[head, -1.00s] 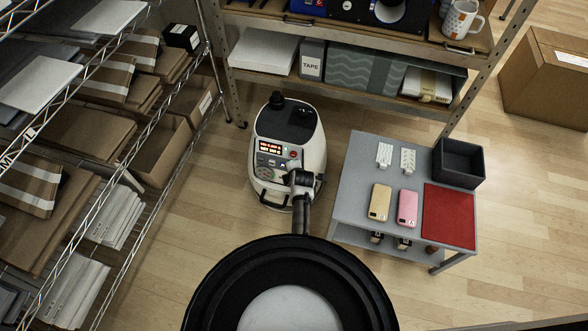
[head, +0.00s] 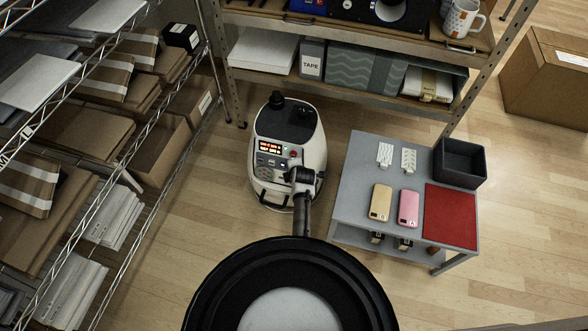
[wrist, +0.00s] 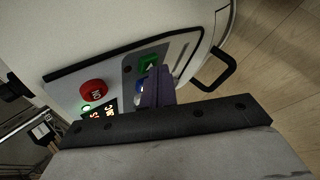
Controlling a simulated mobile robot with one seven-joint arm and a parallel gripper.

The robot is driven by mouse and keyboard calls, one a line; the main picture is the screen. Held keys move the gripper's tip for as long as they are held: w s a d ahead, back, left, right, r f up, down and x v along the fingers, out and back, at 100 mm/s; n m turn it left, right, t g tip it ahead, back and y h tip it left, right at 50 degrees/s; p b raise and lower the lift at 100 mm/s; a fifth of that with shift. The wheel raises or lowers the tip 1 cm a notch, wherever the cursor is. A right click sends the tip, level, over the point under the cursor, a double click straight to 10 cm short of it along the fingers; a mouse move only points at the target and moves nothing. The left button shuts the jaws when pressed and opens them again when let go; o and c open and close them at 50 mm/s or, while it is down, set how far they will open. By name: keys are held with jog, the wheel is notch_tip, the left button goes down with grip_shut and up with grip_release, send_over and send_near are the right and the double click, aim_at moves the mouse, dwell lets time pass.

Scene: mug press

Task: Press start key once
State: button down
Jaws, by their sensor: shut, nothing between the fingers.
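The white press machine (head: 313,150) stands on the floor, with a black top and a grey control panel (head: 268,163) facing me. The panel carries lit displays (head: 270,147) and a red button (wrist: 94,91). In the wrist view, a green key (wrist: 149,62) and a partly covered blue key (wrist: 139,88) show beside my gripper (wrist: 157,82). Its fingers are shut and empty, with the tips close to the green key. I cannot tell whether they touch it, and I cannot read the key's marking. In the head view my arm covers the panel's lower right.
A grey table (head: 352,190) to the right holds phones, white pieces, a red mat (head: 450,216) and a dark bin (head: 460,162). A wire rack (head: 120,160) stands left, a shelf unit (head: 350,38) behind. A black handle (wrist: 217,70) projects from the machine.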

jog(key=shift+w, duration=0.2)
jog(key=shift+s, duration=0.15)
dwell(0.3)
jog(key=shift+s+a+r+p, duration=0.2)
jog(key=shift+s+p, duration=0.35)
jog(key=shift+s, duration=0.15)
jog(key=s+p, duration=0.1)
jog(key=s+a+p, duration=0.1)
jog(key=s, duration=0.1)
jog(key=s+r+p, duration=0.1)
jog(key=shift+s+a, duration=0.25)
jog(key=shift+s, duration=0.05)
dwell(0.7)
